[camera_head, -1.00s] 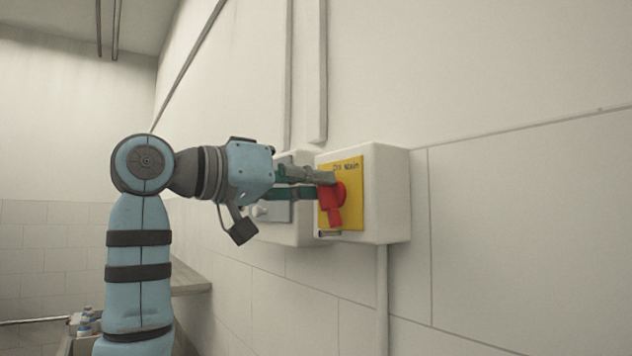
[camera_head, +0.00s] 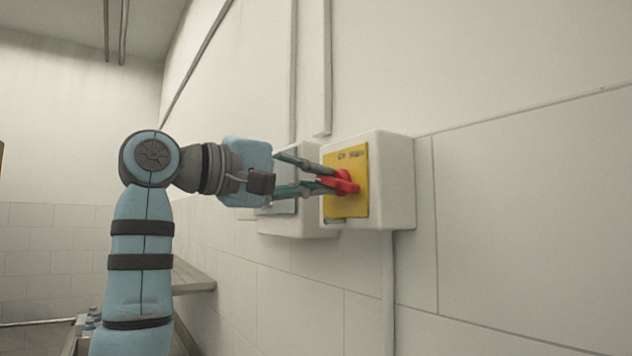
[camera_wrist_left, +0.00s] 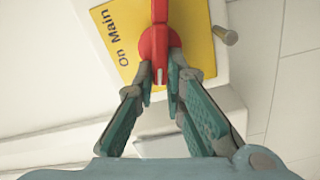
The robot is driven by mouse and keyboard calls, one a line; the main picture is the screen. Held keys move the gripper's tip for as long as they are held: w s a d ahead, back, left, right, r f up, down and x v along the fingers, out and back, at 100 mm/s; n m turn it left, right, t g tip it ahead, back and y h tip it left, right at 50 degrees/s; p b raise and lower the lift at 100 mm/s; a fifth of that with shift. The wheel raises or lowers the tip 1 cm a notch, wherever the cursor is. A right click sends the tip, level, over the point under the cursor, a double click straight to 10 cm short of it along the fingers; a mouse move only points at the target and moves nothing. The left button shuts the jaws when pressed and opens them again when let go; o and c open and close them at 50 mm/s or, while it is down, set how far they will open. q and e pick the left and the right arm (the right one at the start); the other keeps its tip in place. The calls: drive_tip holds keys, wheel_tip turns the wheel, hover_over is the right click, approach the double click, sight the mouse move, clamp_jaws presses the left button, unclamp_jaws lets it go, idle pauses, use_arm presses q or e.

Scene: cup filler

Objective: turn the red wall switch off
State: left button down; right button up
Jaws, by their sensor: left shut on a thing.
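The red wall switch (camera_head: 343,183) is a rotary handle on a yellow plate (camera_head: 359,158) marked "On Main", on the front of a white box (camera_head: 395,180) on the wall. In the head view its handle now lies close to horizontal. My left gripper (camera_head: 330,178) is shut on the red handle. In the left wrist view, the two fingers (camera_wrist_left: 159,88) stand on either side of the lower end of the red handle (camera_wrist_left: 159,45), which points away from me along the picture. My right gripper is in neither view.
A second white box with a grey front (camera_head: 300,225) is on the wall just behind, partly hidden by my gripper. Conduits (camera_head: 327,70) run up the wall. The wall to the right is bare.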

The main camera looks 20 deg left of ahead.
use_arm(q)
drive_tip(key=shift+f+n+b, duration=0.15)
drive_tip(key=shift+n+b, duration=0.1)
drive_tip(key=shift+n, duration=0.55)
drive_tip(key=shift+f+n+b, duration=0.15)
drive_tip(key=shift+n+b, duration=0.1)
drive_tip(key=shift+n, duration=0.55)
drive_tip(key=c, duration=1.7)
unclamp_jaws()
drive_tip(key=shift+a, duration=0.1)
drive_tip(key=shift+o, duration=0.2)
drive_tip(key=v, duration=1.1)
drive_tip(key=shift+s+a, duration=0.2)
drive_tip(key=shift+s, duration=0.15)
drive_tip(key=shift+f, duration=0.1)
